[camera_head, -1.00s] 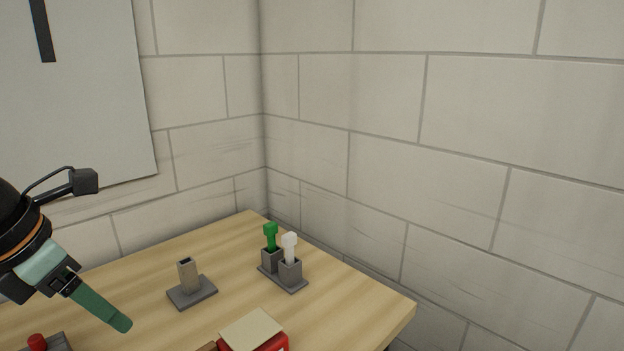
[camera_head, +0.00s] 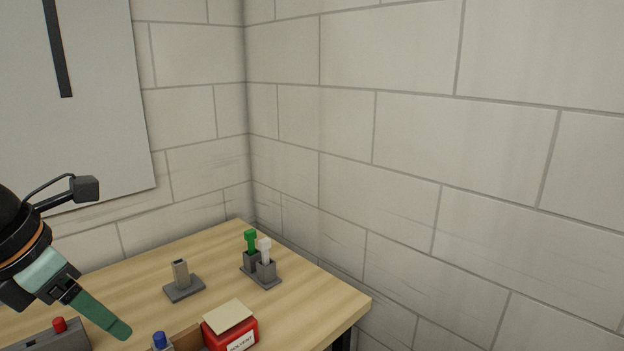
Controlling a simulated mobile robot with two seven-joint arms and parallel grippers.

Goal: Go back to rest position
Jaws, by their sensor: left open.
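My left gripper (camera_head: 98,314) comes in from the left and hangs over the left part of the wooden table (camera_head: 318,291). Its green finger points down and to the right. The gripper is open, with nothing seen between its fingers; only one finger shows clearly. My right gripper is not in view.
On the table are a grey stand (camera_head: 183,285), a holder (camera_head: 262,277) with a green and a white piece, a red solvent container (camera_head: 232,329), a blue-topped item (camera_head: 160,341) and a grey box with a red button (camera_head: 59,325). Brick walls (camera_head: 400,150) close off the back and right.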

